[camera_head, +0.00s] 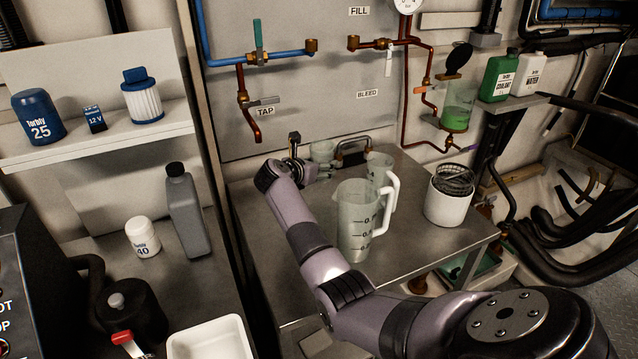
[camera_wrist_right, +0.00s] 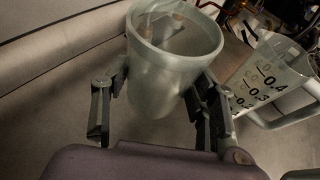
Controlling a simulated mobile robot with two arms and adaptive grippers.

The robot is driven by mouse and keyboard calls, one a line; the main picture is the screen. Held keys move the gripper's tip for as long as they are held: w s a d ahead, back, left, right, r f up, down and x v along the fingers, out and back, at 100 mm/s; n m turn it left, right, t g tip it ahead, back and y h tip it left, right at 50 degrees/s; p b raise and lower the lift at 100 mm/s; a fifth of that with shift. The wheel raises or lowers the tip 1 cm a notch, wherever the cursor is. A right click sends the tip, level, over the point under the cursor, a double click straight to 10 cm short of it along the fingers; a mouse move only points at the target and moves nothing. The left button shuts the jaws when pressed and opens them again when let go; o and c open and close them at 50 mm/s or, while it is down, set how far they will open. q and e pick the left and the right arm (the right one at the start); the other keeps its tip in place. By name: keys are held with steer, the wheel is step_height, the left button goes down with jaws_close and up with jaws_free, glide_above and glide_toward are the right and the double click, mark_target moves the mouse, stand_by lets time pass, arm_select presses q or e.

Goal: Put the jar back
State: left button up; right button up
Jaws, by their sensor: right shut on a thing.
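A clear, slightly frosted open-topped jar (camera_head: 322,150) is at the back left of the metal bench (camera_head: 290,235). My right gripper (camera_head: 308,172) is at the jar, with its fingers on either side of it. In the right wrist view the jar (camera_wrist_right: 172,75) stands between the two fingers of the right gripper (camera_wrist_right: 158,108), its rim facing the camera. The gripper is shut on it. The arm and gripper partly hide the jar in the head view, and I cannot tell whether its base touches the bench. My left gripper is not in view.
A large measuring jug (camera_head: 357,228) stands close right of my right arm. A white canister (camera_head: 447,205) stands at the bench's right. A copper tap (camera_head: 257,135) hangs on the wall.

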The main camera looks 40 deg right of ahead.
step_height(320, 180, down, 7)
steer(key=shift+r, duration=0.15)
stand_by(0.4)
steer(key=o, duration=1.3)
